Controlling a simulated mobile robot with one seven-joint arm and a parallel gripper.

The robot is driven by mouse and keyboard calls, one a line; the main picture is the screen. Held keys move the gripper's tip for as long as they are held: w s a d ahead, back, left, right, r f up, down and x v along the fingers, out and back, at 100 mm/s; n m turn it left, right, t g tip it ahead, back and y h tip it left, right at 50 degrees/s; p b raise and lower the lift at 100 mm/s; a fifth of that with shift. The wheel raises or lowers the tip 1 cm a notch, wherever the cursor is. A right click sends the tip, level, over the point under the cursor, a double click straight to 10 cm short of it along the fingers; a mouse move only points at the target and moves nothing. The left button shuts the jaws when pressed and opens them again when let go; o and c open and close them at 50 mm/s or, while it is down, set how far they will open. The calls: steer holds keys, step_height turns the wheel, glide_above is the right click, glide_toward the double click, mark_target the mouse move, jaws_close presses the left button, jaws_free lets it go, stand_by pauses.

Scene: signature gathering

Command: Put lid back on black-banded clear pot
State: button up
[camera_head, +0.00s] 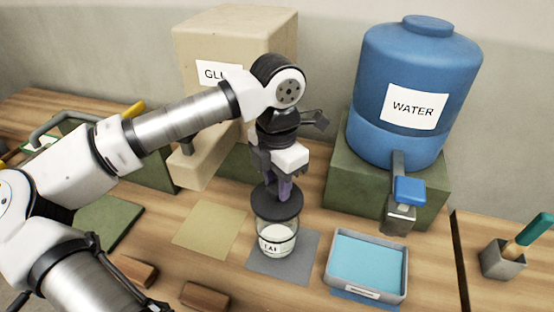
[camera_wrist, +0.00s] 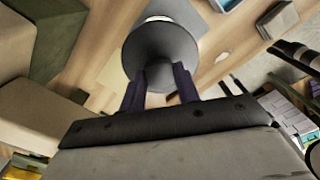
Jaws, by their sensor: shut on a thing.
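The clear pot (camera_head: 277,241) stands upright on a grey mat (camera_head: 284,267) and holds white contents. A dark band shows around it, and its label is partly readable. The dark round lid (camera_head: 275,205) is at the pot's mouth; I cannot tell whether it is fully seated or slightly above the rim. My gripper (camera_head: 284,188) points down over the pot, shut on the lid's top. In the wrist view the lid (camera_wrist: 160,48) sits between the fingertips of my gripper (camera_wrist: 160,75) and hides most of the pot.
A blue water barrel (camera_head: 412,95) with a tap stands on a green block (camera_head: 350,185) behind right. A tray of blue liquid (camera_head: 367,262) is right of the pot. A beige glue dispenser (camera_head: 215,50) is behind left. A tan mat (camera_head: 209,230) is clear. Brown blocks (camera_head: 204,296) lie front left.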

mark_target(277, 203)
steer(key=shift+w, duration=0.15)
steer(key=shift+s+f+b, duration=0.2)
steer(key=shift+f+b, duration=0.1)
steer(key=shift+f, duration=0.45)
step_height(277, 203, down, 2)
steer(key=shift+f+b, duration=0.25)
steer(key=shift+b, duration=0.15)
step_height(277, 203, down, 2)
steer(key=b, duration=0.2)
steer(key=shift+w+f+b, duration=0.1)
steer(key=shift+f+b, duration=0.05)
steer(key=shift+b, duration=0.15)
steer(key=shift+b, duration=0.8)
stand_by(0.5)
steer(key=shift+f+b, duration=0.2)
steer(key=shift+b, duration=0.65)
stand_by(0.8)
stand_by(0.5)
